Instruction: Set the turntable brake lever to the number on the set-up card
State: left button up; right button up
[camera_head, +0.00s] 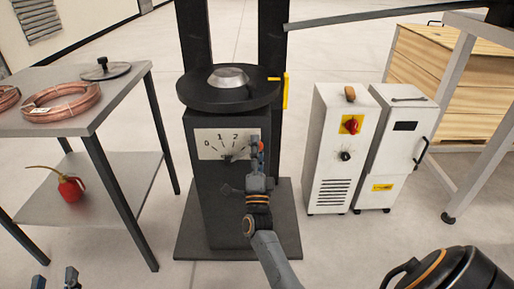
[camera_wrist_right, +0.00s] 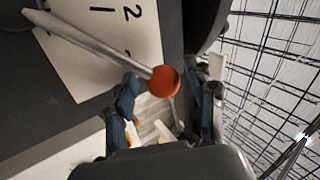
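The turntable (camera_head: 228,90) is a dark disc on a black pedestal. A pale scale plate (camera_head: 207,144) on its front shows 0, 1 and 2; its right end is behind my right gripper. The brake lever (camera_wrist_right: 95,42) is a metal rod with an orange ball knob (camera_wrist_right: 164,81); in the head view it points right, past the 2, its knob (camera_head: 261,146) mostly covered. My right gripper (camera_wrist_right: 168,88) is open, with the knob between its fingertips and gaps beside it. My left gripper (camera_head: 55,279) is open and empty at bottom left. I cannot make out the set-up card.
White cabinets (camera_head: 340,180) stand right of the pedestal. A dark kettle-like object (camera_head: 455,272) is at lower right.

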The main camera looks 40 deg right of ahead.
jog(key=v, duration=1.2)
jog(key=shift+r, duration=0.15)
